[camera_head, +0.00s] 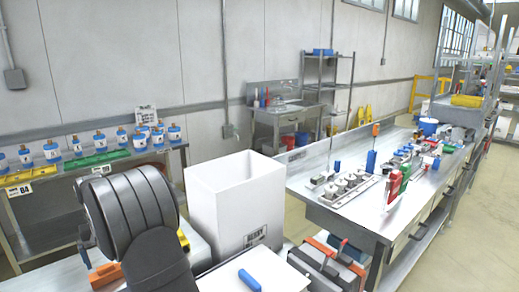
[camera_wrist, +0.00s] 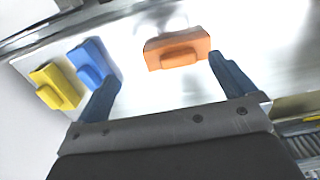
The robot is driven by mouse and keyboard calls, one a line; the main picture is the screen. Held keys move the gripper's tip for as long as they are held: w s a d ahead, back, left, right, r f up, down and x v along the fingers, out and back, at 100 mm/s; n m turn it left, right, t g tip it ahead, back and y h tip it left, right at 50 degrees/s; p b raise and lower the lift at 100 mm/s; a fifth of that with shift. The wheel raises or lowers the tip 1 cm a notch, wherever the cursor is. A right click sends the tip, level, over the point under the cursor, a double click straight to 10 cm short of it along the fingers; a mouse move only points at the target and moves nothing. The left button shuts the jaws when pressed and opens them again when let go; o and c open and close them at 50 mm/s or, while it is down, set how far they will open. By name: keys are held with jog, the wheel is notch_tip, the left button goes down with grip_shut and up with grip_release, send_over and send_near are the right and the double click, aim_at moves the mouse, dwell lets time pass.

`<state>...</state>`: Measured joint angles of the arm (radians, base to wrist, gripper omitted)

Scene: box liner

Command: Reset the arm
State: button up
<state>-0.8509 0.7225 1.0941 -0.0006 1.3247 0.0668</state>
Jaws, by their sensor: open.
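My gripper (camera_wrist: 166,68) shows in the wrist view with its two dark blue fingers spread apart and nothing held between them. An orange block (camera_wrist: 178,50) lies on the pale surface (camera_wrist: 255,35) beyond the gap between the fingertips. A blue block (camera_wrist: 95,62) and a yellow block (camera_wrist: 54,88) lie to the left of the left finger. In the head view my dark arm (camera_head: 130,210) fills the lower left; its gripper cannot be made out there.
A tall white open-topped box (camera_head: 215,215) stands just right of my arm. A blue piece (camera_head: 249,280) lies on a white surface in front of it. A metal workbench (camera_head: 325,172) with several parts is at right. A bench (camera_head: 25,210) with blue-white bottles is at left.

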jog(key=w+d+r, duration=0.3)
jog(key=d+r, duration=0.2)
jog(key=d, duration=0.4)
jog(key=s+d+r, duration=0.1)
jog(key=s+r, duration=0.1)
jog(key=s, duration=0.9)
jog(key=s+d+r, duration=0.1)
jog(key=s+r, duration=0.2)
jog(key=s, duration=0.8)
jog(key=s+d+r, duration=0.1)
jog(key=s+r, duration=0.2)
jog(key=s, duration=0.9)
jog(key=shift+d+r, duration=0.15)
jog(key=shift+d, duration=0.2)
